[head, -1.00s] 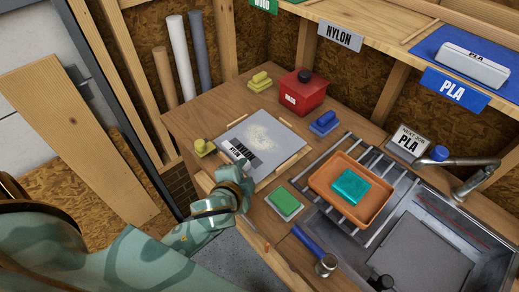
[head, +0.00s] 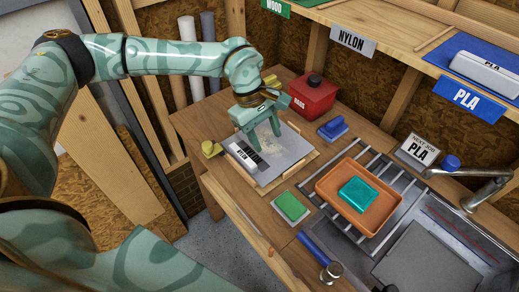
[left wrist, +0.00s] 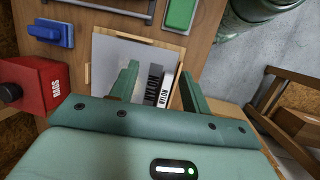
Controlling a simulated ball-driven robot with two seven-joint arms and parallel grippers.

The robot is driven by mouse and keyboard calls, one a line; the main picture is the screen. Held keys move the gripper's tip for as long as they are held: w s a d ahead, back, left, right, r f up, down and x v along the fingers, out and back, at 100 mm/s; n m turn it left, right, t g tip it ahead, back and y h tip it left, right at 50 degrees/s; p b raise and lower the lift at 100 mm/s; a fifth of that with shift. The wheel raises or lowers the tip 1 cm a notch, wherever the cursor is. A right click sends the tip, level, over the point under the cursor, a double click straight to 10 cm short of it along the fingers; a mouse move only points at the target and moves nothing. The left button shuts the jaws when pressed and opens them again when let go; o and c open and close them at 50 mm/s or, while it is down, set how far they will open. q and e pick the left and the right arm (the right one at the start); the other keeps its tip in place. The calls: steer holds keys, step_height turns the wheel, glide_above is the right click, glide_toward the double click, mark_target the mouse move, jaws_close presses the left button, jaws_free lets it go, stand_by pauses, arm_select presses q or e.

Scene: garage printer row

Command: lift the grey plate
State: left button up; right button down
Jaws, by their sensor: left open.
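The grey plate (head: 288,152) lies flat on the wooden bench, with wooden strips along its edges. It bears a black and white NYLON label (head: 243,157) near its left corner and some pale powder, partly hidden by my gripper. My left gripper (head: 265,141) is open over the plate, fingers pointing down, with nothing between them. I cannot tell whether the fingertips touch the plate. In the left wrist view the plate (left wrist: 112,50) and label show around and between the two fingers (left wrist: 160,68). My right gripper is not in view.
An orange tray (head: 372,211) with a teal sponge (head: 357,193) sits on the sink rack at right.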

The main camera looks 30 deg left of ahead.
arm_select(q)
steer(key=a+r+y, duration=0.1)
steer(key=a+y, duration=0.2)
steer(key=a, duration=0.6)
steer(key=b, duration=0.2)
glide_above(242, 155)
step_height(242, 155, down, 10)
steer(key=shift+s+a+r, duration=0.1)
steer(key=shift+s+r, duration=0.05)
steer(key=f, duration=0.2)
steer(key=f+b, duration=0.1)
steer(key=f, duration=0.2)
steer(key=shift+w+f, duration=0.2)
steer(key=shift+f, duration=0.1)
steer(key=shift+r, duration=0.1)
jaws_close()
